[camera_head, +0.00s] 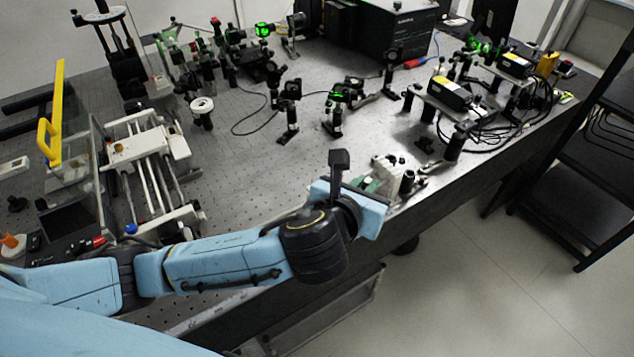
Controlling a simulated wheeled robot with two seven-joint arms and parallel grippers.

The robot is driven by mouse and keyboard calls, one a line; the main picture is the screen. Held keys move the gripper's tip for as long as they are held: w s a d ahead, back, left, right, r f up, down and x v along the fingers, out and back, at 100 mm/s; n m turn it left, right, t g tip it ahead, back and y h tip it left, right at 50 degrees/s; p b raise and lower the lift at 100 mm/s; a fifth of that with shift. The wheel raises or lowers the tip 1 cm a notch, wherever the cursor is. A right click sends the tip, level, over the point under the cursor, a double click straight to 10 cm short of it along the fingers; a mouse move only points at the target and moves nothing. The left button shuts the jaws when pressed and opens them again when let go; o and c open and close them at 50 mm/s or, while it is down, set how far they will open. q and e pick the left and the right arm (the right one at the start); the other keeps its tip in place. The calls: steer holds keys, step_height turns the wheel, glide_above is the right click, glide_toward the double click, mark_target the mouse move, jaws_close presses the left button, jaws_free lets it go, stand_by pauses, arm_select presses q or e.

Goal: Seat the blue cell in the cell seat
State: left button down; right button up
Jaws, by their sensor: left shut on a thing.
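My left arm comes in from the left across the front of the bench. My left gripper (340,160) is at its far end, above the front edge of the optical table (270,165). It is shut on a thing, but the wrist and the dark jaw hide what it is. I cannot make out the blue cell for certain. I cannot tell the cell seat apart among the mounts. A small pale and dark fixture (390,175) stands just right of the gripper. My right gripper is not in view.
A white rail frame (145,165) stands at the left, with a small blue knob (130,229) at its front. Several posts with green-lit optics (338,97) stand toward the back. A black box (395,32) is behind them. A dark shelf (580,150) stands at the right.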

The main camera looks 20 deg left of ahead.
arm_select(q)
steer(key=w+a+r+m+g+h+p, duration=0.1)
steer(key=a+r+m+g+h+p, duration=0.2)
steer(key=a+r+m+h+p, duration=0.45)
steer(key=shift+n+y, duration=0.65)
steer(key=shift+n, duration=0.1)
steer(key=f, duration=0.7)
steer(key=f+p, duration=0.1)
steer(key=f, duration=0.3)
steer(key=shift+w+a, duration=0.1)
steer(key=shift+a, duration=0.15)
steer(key=shift+f, duration=0.3)
steer(key=shift+r, duration=0.1)
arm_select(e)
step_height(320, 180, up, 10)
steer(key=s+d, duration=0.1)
arm_select(q)
steer(key=shift+f, duration=0.25)
steer(key=c, duration=1.5)
jaws_free()
steer(key=shift+r, duration=0.1)
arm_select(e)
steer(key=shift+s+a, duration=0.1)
